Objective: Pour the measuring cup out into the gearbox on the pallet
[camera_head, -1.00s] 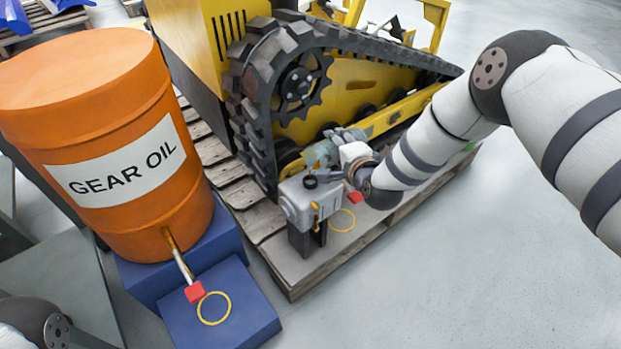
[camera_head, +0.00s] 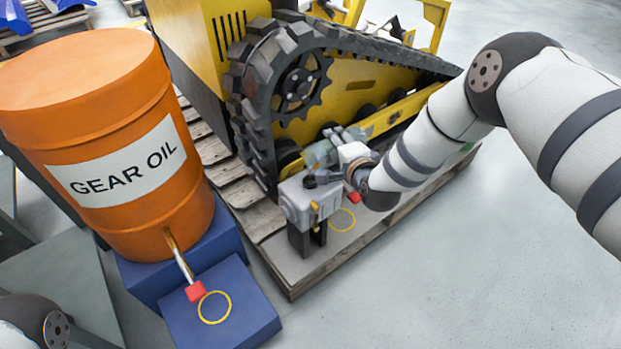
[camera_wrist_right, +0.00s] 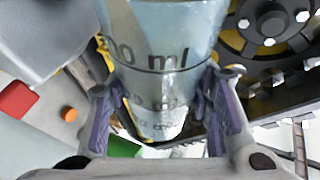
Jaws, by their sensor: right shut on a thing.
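The grey gearbox (camera_head: 303,203) stands on dark supports at the near end of the wooden pallet (camera_head: 291,277), with a dark round fitting on top. The clear measuring cup (camera_head: 319,154) is above and just behind the gearbox, apparently tilted; its mouth and contents cannot be made out. My right gripper (camera_head: 338,146) is shut on the cup. In the right wrist view the cup (camera_wrist_right: 165,50), marked in ml, sits between the purple-grey fingers of the gripper (camera_wrist_right: 166,95). My left gripper is out of the head view; only part of its arm shows at the lower left.
A yellow tracked carrier (camera_head: 350,85) stands close behind the gearbox. An orange gear oil drum (camera_head: 110,215) with a red-handled tap (camera_head: 195,292) stands on a blue stand (camera_head: 245,325) at left. A red piece (camera_head: 354,197) lies by a yellow ring on the pallet. Floor at right is clear.

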